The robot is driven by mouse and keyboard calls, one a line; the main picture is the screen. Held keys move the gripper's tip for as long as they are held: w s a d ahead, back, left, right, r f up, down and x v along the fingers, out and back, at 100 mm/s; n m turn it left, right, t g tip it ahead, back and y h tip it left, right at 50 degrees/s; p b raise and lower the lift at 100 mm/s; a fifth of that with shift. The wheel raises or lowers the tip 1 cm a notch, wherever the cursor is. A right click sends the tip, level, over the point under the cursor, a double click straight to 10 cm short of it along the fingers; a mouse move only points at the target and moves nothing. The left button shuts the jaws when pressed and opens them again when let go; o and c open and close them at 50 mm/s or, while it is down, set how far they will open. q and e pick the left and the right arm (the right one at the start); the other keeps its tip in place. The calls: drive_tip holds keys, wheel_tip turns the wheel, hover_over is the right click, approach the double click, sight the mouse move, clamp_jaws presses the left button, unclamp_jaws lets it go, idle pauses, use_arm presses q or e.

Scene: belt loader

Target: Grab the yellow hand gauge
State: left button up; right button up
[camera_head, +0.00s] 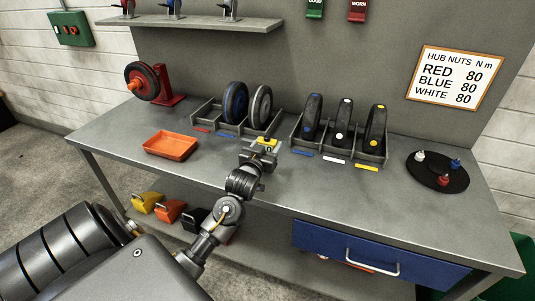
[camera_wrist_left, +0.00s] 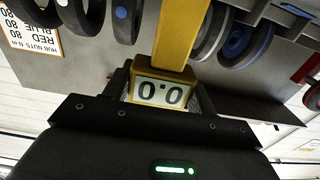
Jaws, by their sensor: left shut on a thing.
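The yellow hand gauge (camera_head: 267,142) is at the end of my left arm, over the middle of the workbench. My left gripper (camera_head: 259,153) is shut on it. In the left wrist view the gauge (camera_wrist_left: 180,38) sits between the jaws, with its yellow stem pointing away and its display reading 0.0, upside down. The dark jaws hide the gauge's sides. I cannot tell how high it is above the bench. My right gripper is not in view.
The grey workbench (camera_head: 118,145) holds an orange tray (camera_head: 171,146), a rack with two wheels (camera_head: 235,102), a rack with several dark wheels (camera_head: 345,118), a red stand with a wheel (camera_head: 168,88) and a round black mat (camera_head: 452,180). A blue drawer (camera_head: 325,245) is below.

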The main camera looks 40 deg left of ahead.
use_arm(q)
drive_tip(key=s+a+r, duration=0.4)
drive_tip(key=s+r, duration=0.6)
drive_tip(key=s, duration=0.3)
drive_tip(key=shift+s, duration=0.25)
